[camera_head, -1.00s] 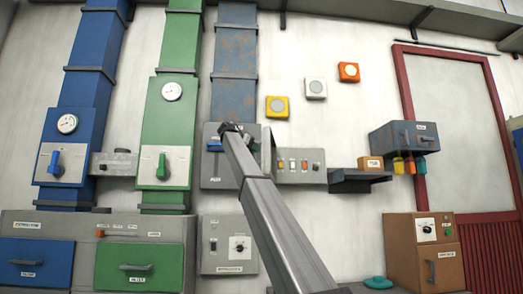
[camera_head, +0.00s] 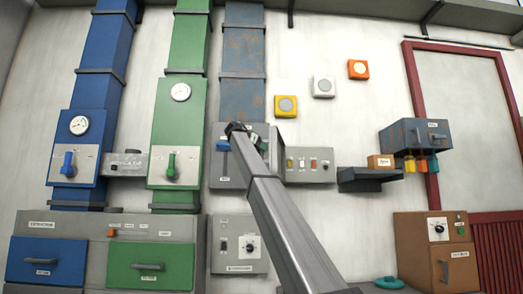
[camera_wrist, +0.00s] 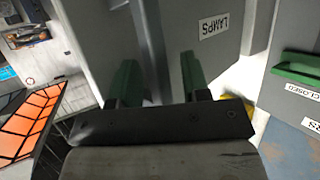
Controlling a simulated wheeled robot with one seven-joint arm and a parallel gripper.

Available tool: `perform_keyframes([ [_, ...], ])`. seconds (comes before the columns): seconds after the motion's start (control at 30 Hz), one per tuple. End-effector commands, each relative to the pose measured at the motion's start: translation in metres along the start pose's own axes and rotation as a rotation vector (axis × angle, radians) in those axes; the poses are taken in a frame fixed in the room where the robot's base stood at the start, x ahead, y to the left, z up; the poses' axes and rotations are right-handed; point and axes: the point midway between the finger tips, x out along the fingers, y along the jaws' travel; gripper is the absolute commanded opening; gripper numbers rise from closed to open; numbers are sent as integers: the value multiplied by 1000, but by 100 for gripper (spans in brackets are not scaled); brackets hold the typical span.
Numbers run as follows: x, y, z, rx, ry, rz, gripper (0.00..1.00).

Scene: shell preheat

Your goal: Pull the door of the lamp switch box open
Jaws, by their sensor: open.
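In the head view my gripper (camera_head: 240,130) is at the upper part of a grey wall box (camera_head: 216,172) with a blue lever (camera_head: 222,146). My arm hides much of this area. How far the lamp box door stands open cannot be made out.
A grey box with small coloured switches (camera_head: 311,178) is just right of my arm, with a dark shelf (camera_head: 360,184) beyond. A green handle (camera_wrist: 298,66) with a CLOSED label is right in the wrist view. The green duct (camera_head: 187,105) stands left.

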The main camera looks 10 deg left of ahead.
Motion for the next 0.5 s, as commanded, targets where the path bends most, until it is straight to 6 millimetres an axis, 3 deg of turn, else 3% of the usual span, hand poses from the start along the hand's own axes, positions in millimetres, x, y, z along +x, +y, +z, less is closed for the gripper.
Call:
perform_keyframes([
  [0.27,-29,-1,0,0,-1,-2,43],
  [0.5,-75,-1,-1,0,0,-2,43],
])
